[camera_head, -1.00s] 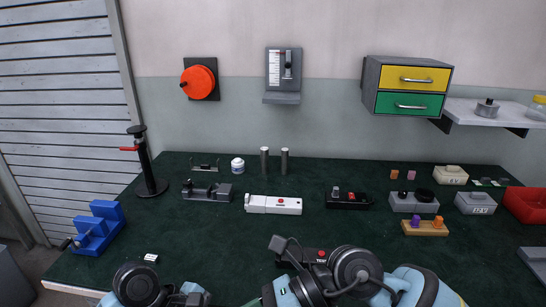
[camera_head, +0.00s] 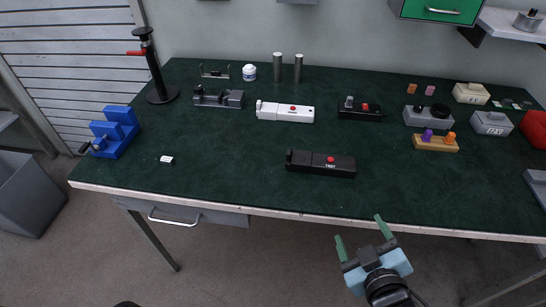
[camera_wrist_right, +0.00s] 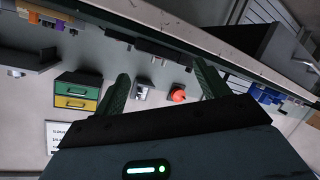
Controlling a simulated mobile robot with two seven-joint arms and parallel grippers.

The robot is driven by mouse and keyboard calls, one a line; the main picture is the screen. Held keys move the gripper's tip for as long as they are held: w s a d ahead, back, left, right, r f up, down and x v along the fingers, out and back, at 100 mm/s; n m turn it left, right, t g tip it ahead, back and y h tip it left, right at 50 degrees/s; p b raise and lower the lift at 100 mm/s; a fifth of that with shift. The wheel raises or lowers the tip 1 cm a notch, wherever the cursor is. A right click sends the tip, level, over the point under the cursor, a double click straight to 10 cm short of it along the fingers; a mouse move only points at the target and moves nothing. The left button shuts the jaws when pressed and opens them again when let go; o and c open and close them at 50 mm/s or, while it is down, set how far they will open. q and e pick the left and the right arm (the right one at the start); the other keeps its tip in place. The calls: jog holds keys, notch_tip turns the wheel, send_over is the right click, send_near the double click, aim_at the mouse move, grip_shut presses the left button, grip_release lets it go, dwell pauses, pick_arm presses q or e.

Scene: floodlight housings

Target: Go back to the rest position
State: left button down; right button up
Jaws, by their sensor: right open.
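My right gripper (camera_head: 361,231) is in front of the table's near edge in the head view, over the floor. Its two green fingers are spread apart with nothing between them. It also shows in the right wrist view (camera_wrist_right: 161,70), open and empty, with the wall and the underside of the table edge beyond it. My left gripper is not in view; only a small dark shape shows at the bottom edge of the head view.
The green-topped table (camera_head: 230,160) holds a black TEST box (camera_head: 320,163), a white box (camera_head: 285,112), a blue stepped block (camera_head: 116,132) and a black post (camera_head: 150,65). A drawer (camera_head: 185,213) hangs under the front edge. A grey bin (camera_head: 25,195) stands left.

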jog(key=s+d+f+m+g+h, duration=0.1)
jog(key=s+d+f+m+g, duration=0.1)
jog(key=s+f+g, duration=0.3)
jog(key=s+d+f+m+g+h, duration=0.1)
jog(key=s+d+f+m+g, duration=0.15)
jog(key=s+f, duration=0.45)
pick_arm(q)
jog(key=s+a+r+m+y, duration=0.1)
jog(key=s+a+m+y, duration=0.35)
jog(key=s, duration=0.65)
pick_arm(e)
jog(key=s+d+f+m+g, duration=0.15)
jog(key=s+g, duration=0.55)
jog(key=s, duration=1.1)
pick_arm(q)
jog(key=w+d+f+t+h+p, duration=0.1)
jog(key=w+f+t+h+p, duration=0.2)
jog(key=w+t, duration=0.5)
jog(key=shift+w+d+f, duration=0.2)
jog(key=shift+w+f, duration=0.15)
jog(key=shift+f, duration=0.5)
pick_arm(e)
jog(key=w+a+f+t+y, duration=0.2)
jog(key=w+f+t, duration=0.3)
jog(key=w+t, duration=0.3)
jog(key=shift+w+f+t, duration=0.25)
jog(key=shift+w+t, duration=0.15)
jog(key=shift+t, duration=0.05)
